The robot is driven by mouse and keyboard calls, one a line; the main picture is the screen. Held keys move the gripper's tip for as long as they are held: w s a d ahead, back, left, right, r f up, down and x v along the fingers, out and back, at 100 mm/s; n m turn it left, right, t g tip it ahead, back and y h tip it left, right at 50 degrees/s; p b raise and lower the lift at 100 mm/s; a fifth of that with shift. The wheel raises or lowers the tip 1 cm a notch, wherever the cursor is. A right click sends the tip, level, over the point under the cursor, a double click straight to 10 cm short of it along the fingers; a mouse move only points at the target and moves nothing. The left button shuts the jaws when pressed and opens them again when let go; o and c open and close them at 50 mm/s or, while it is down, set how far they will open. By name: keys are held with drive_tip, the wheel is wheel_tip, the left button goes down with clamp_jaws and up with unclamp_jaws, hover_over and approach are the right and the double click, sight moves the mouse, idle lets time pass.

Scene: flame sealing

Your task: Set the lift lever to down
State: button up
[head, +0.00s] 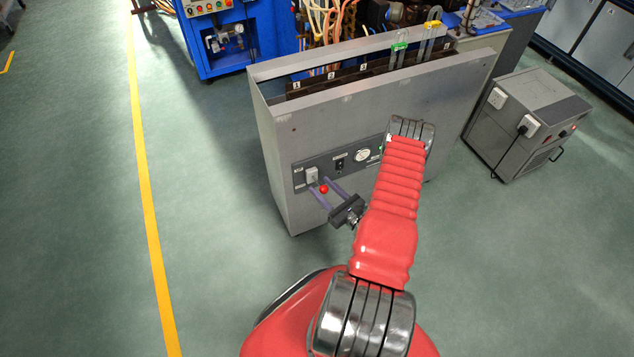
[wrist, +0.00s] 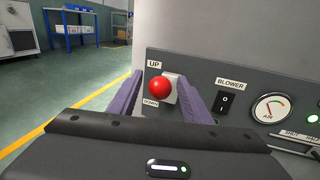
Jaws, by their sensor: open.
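The lift lever shows as a red ball knob (wrist: 160,87) in front of a pale switch plate (wrist: 171,80) on the grey machine's panel. The UP label is above the plate and the DOWN label below it. The knob hides the lever's stem, so its exact tilt is hard to tell. In the head view the knob (head: 324,189) sits just in front of the plate (head: 312,175). My gripper (head: 318,186) is open, its two purple fingers on either side of the knob. In the wrist view my gripper (wrist: 162,82) shows a finger left and right of the knob, holding nothing.
Right of the lever are a black BLOWER switch (wrist: 226,102) and an AIR gauge (wrist: 269,108). The grey machine (head: 370,105) carries glass tubes in clips on top. A grey box unit (head: 525,125) stands to its right. Open green floor lies to the left.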

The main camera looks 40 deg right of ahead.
sight(317, 182)
drive_tip(key=shift+w, duration=1.8)
clamp_jaws()
